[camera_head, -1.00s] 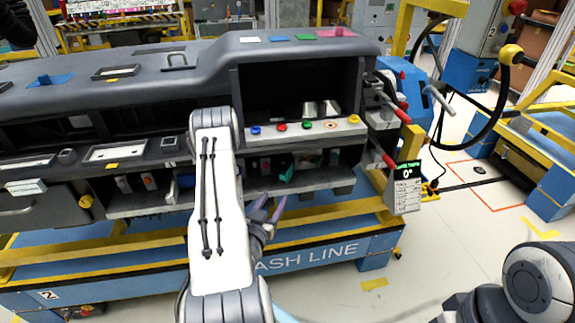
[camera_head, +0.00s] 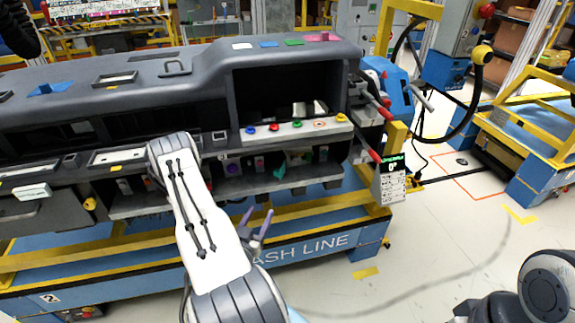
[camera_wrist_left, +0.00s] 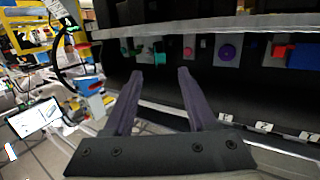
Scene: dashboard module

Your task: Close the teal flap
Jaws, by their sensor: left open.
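A small teal flap (camera_head: 279,171) shows in the lower open bay of the dashboard module in the head view, below the row of coloured knobs. It seems to stick out at a slant; its exact angle is too small to tell. A small green-teal piece (camera_wrist_left: 134,49) shows under the ledge in the left wrist view, beyond the left finger. My left gripper (camera_head: 256,222) has two purple fingers spread apart with nothing between them. It is in front of and below the bay, apart from the flap. The left wrist view shows the same open fingers (camera_wrist_left: 158,75). My right gripper is out of frame.
A purple round part (camera_wrist_left: 227,52) and red and blue parts sit along the same bay. The knob ledge (camera_head: 290,130) overhangs it. A blue and yellow stand (camera_head: 318,247) carries the module. Red-tipped rods (camera_head: 373,148) and a hanging sign (camera_head: 392,180) are at right.

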